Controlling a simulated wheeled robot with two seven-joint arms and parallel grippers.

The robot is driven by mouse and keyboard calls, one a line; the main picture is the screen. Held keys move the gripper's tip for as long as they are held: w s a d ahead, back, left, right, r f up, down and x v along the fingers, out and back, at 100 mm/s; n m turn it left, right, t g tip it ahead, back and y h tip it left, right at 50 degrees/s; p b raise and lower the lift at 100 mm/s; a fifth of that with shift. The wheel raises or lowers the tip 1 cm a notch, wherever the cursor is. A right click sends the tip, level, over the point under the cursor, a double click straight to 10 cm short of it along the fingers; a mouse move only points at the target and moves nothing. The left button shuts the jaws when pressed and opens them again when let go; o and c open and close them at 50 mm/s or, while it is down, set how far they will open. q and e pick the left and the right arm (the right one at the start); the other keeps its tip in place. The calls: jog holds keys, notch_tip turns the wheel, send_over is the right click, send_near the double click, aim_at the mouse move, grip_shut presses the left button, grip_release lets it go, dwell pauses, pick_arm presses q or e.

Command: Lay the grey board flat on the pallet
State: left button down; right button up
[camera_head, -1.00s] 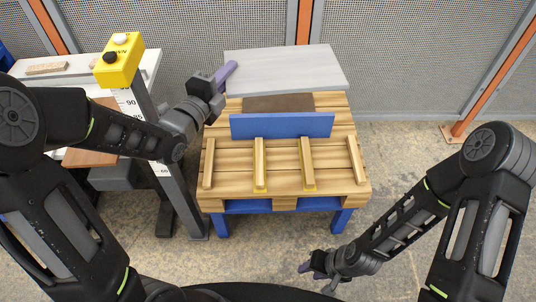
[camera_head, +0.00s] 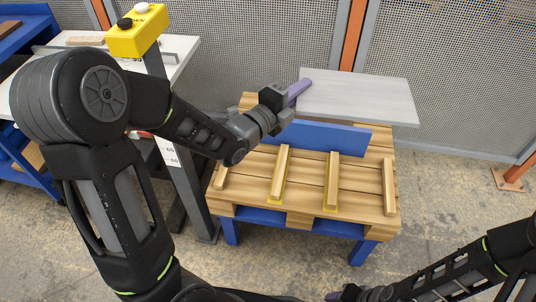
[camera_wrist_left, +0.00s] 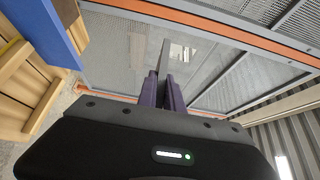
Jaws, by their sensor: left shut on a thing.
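The grey board (camera_head: 360,98) is roughly level, above and beyond the pallet's far edge in the head view. My left gripper (camera_head: 298,90) is shut on its left edge. In the left wrist view the purple fingers (camera_wrist_left: 162,90) stand close together, with the thin grey board (camera_wrist_left: 165,56) edge-on between them. The wooden pallet (camera_head: 300,172) rests on a blue stand, with a blue upright panel (camera_head: 325,138) across it and several raised wooden strips in front. My right gripper (camera_head: 345,294) is at the bottom edge, mostly cut off; its jaws are unclear.
A grey post with a yellow button box (camera_head: 137,32) stands left of the pallet, close to my left arm. A white-topped table (camera_head: 180,52) and blue shelving (camera_head: 30,160) are further left. A mesh fence (camera_head: 440,70) runs behind. Floor right of the pallet is clear.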

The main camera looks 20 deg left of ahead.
pick_arm(q)
jog(key=s+a+f+g+b, duration=0.1)
jog(key=a+f+b, duration=0.3)
jog(key=f+b, duration=0.4)
jog(key=s+a+f+b, duration=0.1)
jog(key=a+f+b, duration=0.3)
jog(key=f+b, duration=0.5)
notch_tip(320, 180, down, 9)
jog(key=shift+s+r+n+g, duration=0.1)
jog(key=shift+s+n+g, duration=0.1)
jog(key=shift+n+g, duration=0.15)
pick_arm(e)
notch_tip(320, 180, down, 18)
jog(key=w+d, duration=0.1)
jog(key=w, duration=0.1)
jog(key=shift+w+d+m+t, duration=0.2)
jog(key=shift+d+m+t, duration=0.1)
jog(key=shift+d, duration=0.05)
pick_arm(q)
jog(key=shift+b, duration=0.3)
jog(key=shift+f+b, duration=1.55)
jog(key=shift+f, duration=1.1)
jog(key=shift+f+b, duration=0.55)
jog(key=shift+f, duration=0.5)
pick_arm(e)
jog(key=shift+h, duration=0.3)
jog(key=shift+w+f, duration=0.2)
jog(key=shift+f, duration=0.95)
jog(key=shift+w+f, duration=0.15)
jog(key=shift+f, duration=0.95)
